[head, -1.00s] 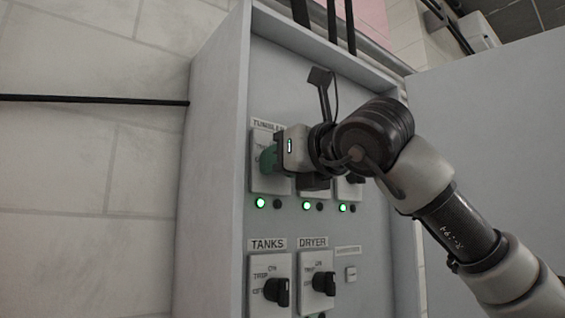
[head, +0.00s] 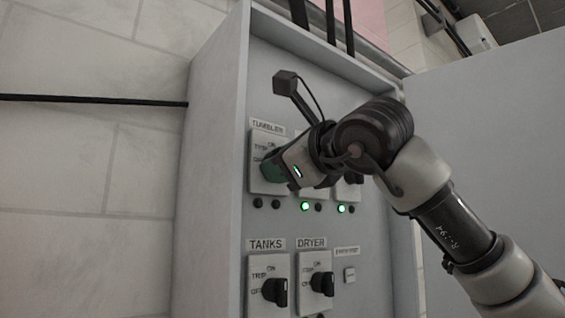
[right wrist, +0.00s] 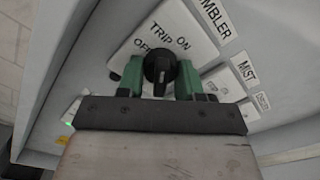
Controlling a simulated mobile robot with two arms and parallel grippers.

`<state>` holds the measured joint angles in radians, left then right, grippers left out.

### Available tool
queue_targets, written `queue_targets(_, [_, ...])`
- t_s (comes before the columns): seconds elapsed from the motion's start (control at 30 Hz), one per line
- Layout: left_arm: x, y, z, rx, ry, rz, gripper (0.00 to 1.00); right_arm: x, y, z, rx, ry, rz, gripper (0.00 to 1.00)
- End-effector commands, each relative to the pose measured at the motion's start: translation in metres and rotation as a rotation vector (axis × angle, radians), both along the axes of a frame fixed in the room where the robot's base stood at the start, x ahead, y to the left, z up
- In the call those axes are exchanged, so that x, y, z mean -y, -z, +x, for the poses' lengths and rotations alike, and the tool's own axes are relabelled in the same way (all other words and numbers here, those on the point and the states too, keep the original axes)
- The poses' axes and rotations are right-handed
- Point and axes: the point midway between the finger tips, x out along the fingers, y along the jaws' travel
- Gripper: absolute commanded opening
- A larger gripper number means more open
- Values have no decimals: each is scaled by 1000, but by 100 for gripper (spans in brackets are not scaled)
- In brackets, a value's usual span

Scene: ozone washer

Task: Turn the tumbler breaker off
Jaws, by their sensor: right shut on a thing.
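The tumbler breaker (head: 263,145) is a pale plate marked ON, TRIP and OFF under a TUMBLER label at the upper left of the panel. My right gripper (head: 273,170) is at this plate, with its green fingers shut on the black rotary knob. In the right wrist view the knob (right wrist: 160,66) sits between the two green fingers of my right gripper (right wrist: 158,78). The gripper is tilted in the head view. The small lamp (head: 258,203) under the tumbler breaker is dark. My left gripper is not in view.
Two green lamps (head: 305,205) (head: 342,209) glow under the neighbouring breakers, which my wrist partly hides. The TANKS knob (head: 275,291) and DRYER knob (head: 323,283) are below. The cabinet's side wall (head: 213,160) stands left of the panel. A MIST label (right wrist: 245,72) shows in the wrist view.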

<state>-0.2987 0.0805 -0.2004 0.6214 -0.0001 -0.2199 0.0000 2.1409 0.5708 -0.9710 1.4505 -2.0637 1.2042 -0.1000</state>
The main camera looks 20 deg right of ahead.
Motion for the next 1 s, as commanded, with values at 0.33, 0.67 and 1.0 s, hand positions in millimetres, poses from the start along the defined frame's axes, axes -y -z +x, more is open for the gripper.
queue_targets(0.33, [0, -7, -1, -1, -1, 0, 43, 1, -3, 0, 114, -2, -310, 12])
queue_targets(0.67, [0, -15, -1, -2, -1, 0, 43, 1, -4, 1, 213, -2, -583, 12])
queue_targets(1.0, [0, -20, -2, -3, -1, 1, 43, 1, -4, 1, 277, -2, -764, 12])
